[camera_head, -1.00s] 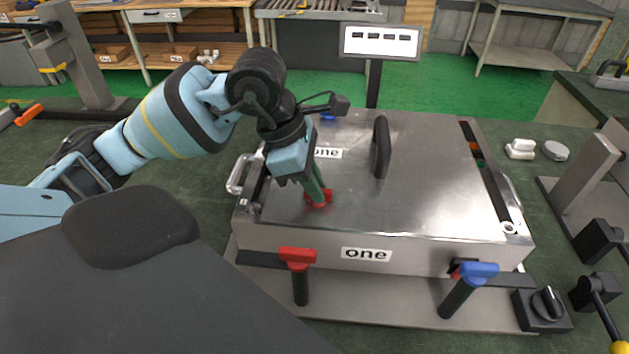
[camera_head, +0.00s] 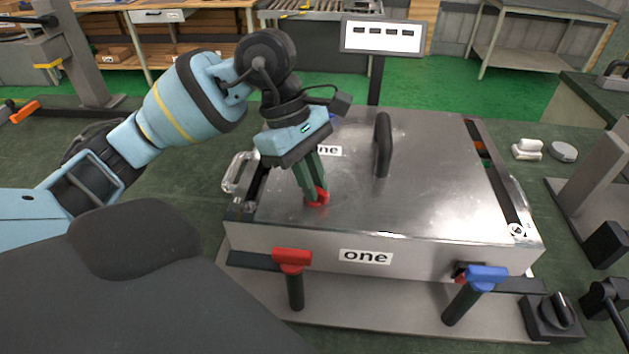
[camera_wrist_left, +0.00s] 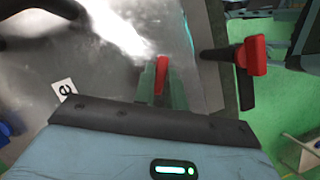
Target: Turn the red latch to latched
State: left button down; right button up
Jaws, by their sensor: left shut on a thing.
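The red latch (camera_head: 317,198) is a small red piece on the left part of the metal lid (camera_head: 440,190). My left gripper (camera_head: 313,190) comes down on it from above, tilted, its green fingers closed around it. In the left wrist view the red latch (camera_wrist_left: 161,76) shows as a narrow upright bar between the fingertips (camera_wrist_left: 162,85). The fingers hide part of it. A separate red T-handle (camera_head: 292,260) stands at the front left of the box, clear of the gripper; it also shows in the left wrist view (camera_wrist_left: 256,55). My right gripper is out of view.
A black handle (camera_head: 383,145) rises from the lid, right of my gripper. A blue T-handle (camera_head: 485,277) stands at the front right, near a black rotary knob (camera_head: 553,314). A sign (camera_head: 382,37) stands behind. The lid's right half is mostly clear.

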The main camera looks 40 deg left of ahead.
pick_arm(q)
jog(key=m+g+b, duration=0.1)
jog(key=m, duration=0.2)
jog(key=shift+w+d+m, duration=0.1)
jog(key=shift+w+m, duration=0.05)
jog(key=shift+m, duration=0.25)
jog(key=m+g+b, duration=0.1)
jog(key=m, duration=0.1)
jog(key=shift+m+y, duration=0.3)
jog(key=shift+y, duration=0.1)
jog(key=m, duration=0.1)
jog(key=m+g, duration=0.1)
jog(key=shift+w+r+m+y, duration=0.1)
jog(key=shift+r+m+y, duration=0.05)
jog(key=shift+m+y, duration=0.15)
jog(key=shift+m+g+y+p, duration=0.3)
jog(key=shift+m+p, duration=0.2)
jog(key=shift+m, duration=0.6)
jog(key=shift+d+m, duration=0.1)
jog(key=shift+m, duration=0.2)
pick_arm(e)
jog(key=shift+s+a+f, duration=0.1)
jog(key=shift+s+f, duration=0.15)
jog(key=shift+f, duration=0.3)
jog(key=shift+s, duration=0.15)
pick_arm(q)
jog(key=c, duration=1.4)
grip_release()
jog(key=shift+c, duration=0.2)
